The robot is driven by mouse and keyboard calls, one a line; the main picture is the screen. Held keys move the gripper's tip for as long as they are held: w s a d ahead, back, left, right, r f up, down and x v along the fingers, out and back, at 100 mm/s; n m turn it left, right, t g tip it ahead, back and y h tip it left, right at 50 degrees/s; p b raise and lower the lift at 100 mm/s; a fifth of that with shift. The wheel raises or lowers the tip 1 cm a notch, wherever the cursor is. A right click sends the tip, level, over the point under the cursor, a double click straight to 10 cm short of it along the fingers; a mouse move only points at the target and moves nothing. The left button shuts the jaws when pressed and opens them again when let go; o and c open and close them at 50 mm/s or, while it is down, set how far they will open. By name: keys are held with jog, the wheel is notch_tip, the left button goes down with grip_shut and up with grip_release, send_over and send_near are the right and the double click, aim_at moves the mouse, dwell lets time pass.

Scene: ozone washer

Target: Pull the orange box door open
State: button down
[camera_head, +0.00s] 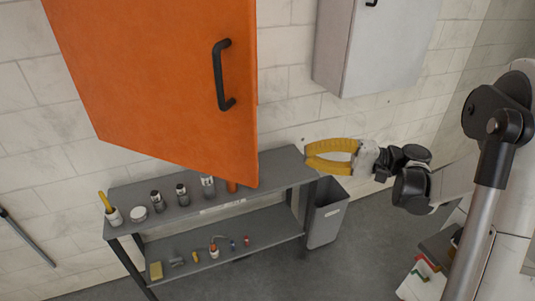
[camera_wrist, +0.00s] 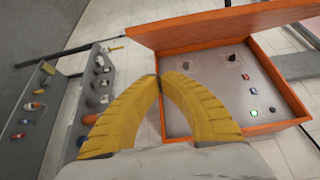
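The orange box door (camera_head: 160,75) fills the upper left of the head view, with its black bar handle (camera_head: 222,75) near its right edge. In the wrist view the orange box (camera_wrist: 262,130) is open. Its door (camera_wrist: 215,28) stands out from the frame, and a pale inner panel (camera_wrist: 205,100) with small lights shows. My gripper (camera_head: 308,156) has yellow ribbed fingers and is right of the door and below the handle, apart from both in the head view. In the wrist view its fingertips (camera_wrist: 159,78) meet with nothing between them. The handle cannot be made out there.
A grey two-tier shelf (camera_head: 270,164) with bottles and small items stands below the door. A grey bin (camera_head: 328,215) is beside it. A grey wall cabinet (camera_head: 380,45) hangs to the right. Bare floor shows in front of the bin.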

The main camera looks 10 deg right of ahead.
jog(key=s+a+b, duration=0.1)
jog(key=a+b, duration=0.2)
jog(key=a, duration=0.8)
jog(key=shift+a, duration=0.25)
jog(key=shift+s, duration=0.15)
